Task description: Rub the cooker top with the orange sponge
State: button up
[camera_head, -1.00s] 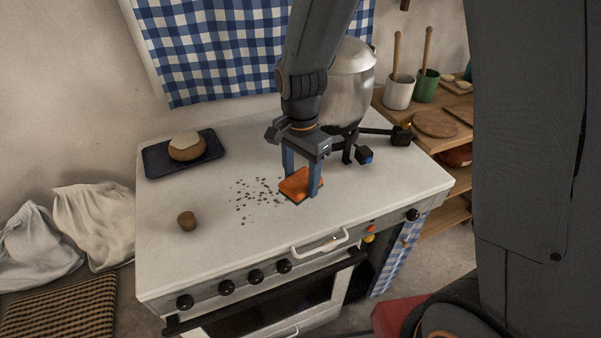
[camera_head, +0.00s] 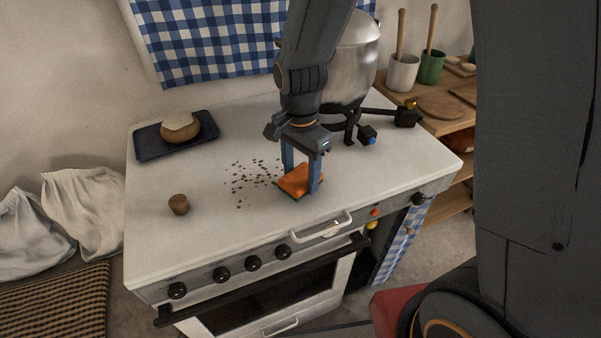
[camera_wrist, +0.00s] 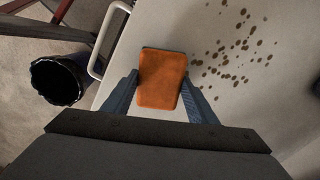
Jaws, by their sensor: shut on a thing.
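The orange sponge (camera_head: 294,181) is between the fingers of my gripper (camera_head: 302,178), which is shut on it. It is at the cooker top, just right of a patch of dark specks (camera_head: 252,174); I cannot tell whether its underside touches the surface. The white cooker top (camera_head: 225,225) is otherwise pale. In the wrist view the sponge (camera_wrist: 161,79) lies between the two blue fingertips of my gripper (camera_wrist: 160,92), with the specks (camera_wrist: 240,48) to its upper right.
A small brown cork-like piece (camera_head: 179,204) stands left of the specks. A dark tray (camera_head: 150,147) with a round loaf (camera_head: 180,130) is at the back left. A large metal pot (camera_head: 352,65) stands on a black burner at the back right. A dark bin (camera_wrist: 58,80) is on the floor.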

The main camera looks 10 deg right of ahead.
aim_at(295, 167)
jog(key=shift+f+b, duration=0.4)
jog(key=shift+f, duration=0.6)
dwell(0.4)
jog(key=shift+w+a+r+p, duration=0.15)
jog(key=shift+w+a, duration=0.1)
jog(key=shift+w, duration=0.55)
jog(key=shift+w+a+f+p, duration=0.1)
jog(key=shift+w+a+p, duration=0.1)
jog(key=shift+w, duration=0.6)
jog(key=shift+w+a, duration=0.25)
jog(key=shift+w, duration=0.6)
jog(key=shift+w+a, duration=0.25)
jog(key=shift+w, duration=0.6)
jog(key=shift+w+a, duration=0.25)
jog(key=shift+w, duration=0.55)
jog(key=shift+w+a, duration=0.2)
jog(key=shift+w, duration=0.6)
